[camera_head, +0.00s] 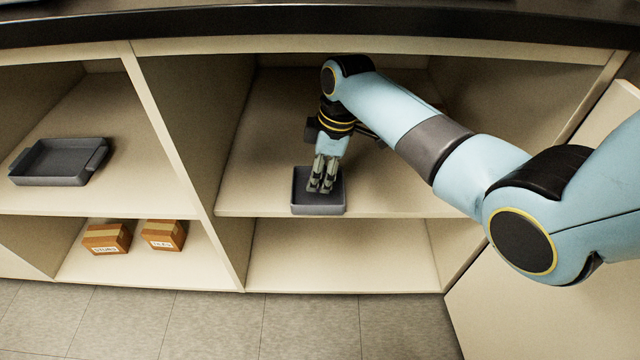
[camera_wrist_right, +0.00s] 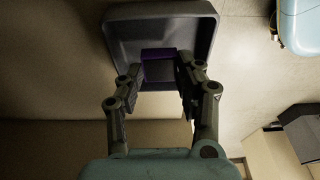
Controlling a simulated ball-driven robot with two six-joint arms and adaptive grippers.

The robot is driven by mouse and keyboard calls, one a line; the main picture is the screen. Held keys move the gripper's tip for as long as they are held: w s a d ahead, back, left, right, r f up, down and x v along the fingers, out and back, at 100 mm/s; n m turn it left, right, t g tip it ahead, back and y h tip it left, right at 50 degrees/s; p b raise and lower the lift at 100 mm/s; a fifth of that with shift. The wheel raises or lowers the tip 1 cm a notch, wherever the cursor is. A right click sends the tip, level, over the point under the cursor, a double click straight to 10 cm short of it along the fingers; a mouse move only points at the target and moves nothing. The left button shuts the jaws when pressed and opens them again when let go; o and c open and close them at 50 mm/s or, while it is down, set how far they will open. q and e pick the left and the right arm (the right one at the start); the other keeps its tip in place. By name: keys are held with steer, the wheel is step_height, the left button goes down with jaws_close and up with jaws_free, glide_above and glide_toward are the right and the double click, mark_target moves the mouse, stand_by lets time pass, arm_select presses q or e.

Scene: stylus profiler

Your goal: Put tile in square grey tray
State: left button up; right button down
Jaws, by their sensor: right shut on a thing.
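The square grey tray (camera_head: 318,210) sits on the middle shelf of the right-hand cabinet bay, near the shelf's front edge. My right gripper (camera_head: 321,187) points down over this tray, with its fingertips within the tray's outline. In the right wrist view the tray (camera_wrist_right: 160,14) lies beyond the fingers. There the gripper (camera_wrist_right: 160,80) is shut on a small dark tile with purple edges (camera_wrist_right: 158,54). The tile is over or inside the tray; I cannot tell whether it touches the floor. In the head view the fingers hide the tile. My left gripper is not in view.
A larger dark tray with handles (camera_head: 60,161) stands on the left bay's shelf. Two brown boxes (camera_head: 106,238) (camera_head: 163,235) sit below it. A partition (camera_head: 170,130) separates the bays. The compartment below the square tray (camera_head: 340,255) is empty. A dark countertop (camera_head: 300,22) overhangs the cabinet.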

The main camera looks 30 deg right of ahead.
step_height(320, 180, down, 3)
steer(key=shift+s+r+b, duration=0.1)
steer(key=shift+b, duration=0.4)
steer(key=shift+r, duration=0.2)
steer(key=c, duration=1.3)
jaws_free()
steer(key=shift+f, duration=0.15)
steer(key=o, duration=0.4)
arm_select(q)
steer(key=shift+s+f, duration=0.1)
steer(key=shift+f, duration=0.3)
arm_select(e)
steer(key=shift+o, duration=0.2)
